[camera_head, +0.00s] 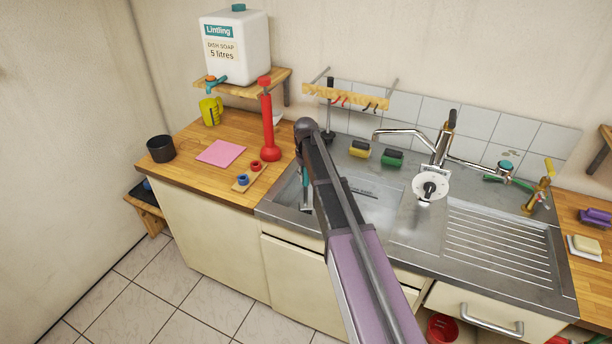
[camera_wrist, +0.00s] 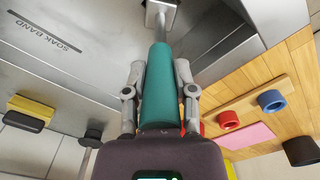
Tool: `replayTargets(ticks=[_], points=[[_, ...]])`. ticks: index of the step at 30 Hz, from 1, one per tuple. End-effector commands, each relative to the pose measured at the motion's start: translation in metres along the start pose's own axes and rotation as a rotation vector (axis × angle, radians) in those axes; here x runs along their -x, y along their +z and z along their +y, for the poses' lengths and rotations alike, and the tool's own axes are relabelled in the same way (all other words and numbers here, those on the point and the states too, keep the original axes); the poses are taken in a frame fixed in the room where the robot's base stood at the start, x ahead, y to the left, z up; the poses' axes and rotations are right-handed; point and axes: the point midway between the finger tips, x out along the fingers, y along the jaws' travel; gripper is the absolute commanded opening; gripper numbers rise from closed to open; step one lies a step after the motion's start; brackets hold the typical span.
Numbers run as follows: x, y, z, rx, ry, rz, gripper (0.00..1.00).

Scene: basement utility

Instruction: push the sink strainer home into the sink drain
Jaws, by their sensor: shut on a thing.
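My gripper (camera_wrist: 160,74) is shut on the teal handle (camera_wrist: 158,95) of a tool, one finger on each side. A metal shaft (camera_wrist: 161,29) runs from the handle to a squarish metal end at the top edge of the wrist view, partly cut off. In the head view the teal handle (camera_head: 305,178) shows beside my arm, over the left part of the steel sink (camera_head: 282,205). My gripper is mostly hidden there. I cannot make out the sink strainer or the drain for sure in either view. The basin carries a printed band, seen in the wrist view (camera_wrist: 45,32).
Yellow (camera_head: 359,149) and green (camera_head: 392,158) sponges lie at the back rim. A red plunger-like tool (camera_head: 267,125) and blue and red rings stand on the left counter. The ribbed drainboard (camera_head: 500,245) is clear.

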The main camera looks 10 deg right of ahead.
Motion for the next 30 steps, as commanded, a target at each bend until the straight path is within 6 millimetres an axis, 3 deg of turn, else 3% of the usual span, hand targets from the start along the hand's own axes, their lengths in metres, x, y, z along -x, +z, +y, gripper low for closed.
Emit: replayTargets(ticks=[7, 8, 11, 12, 30], points=[[-0.0063, 0.0, 0.0, 0.0, 0.0, 0.0, 0.0], [-0.0055, 0.0, 0.0, 0.0, 0.0, 0.0, 0.41], [-0.0049, 0.0, 0.0, 0.0, 0.0, 0.0, 0.71], [-0.0049, 0.0, 0.0, 0.0, 0.0, 0.0, 0.75], [0.0005, 0.0, 0.0, 0.0, 0.0, 0.0, 0.75]])
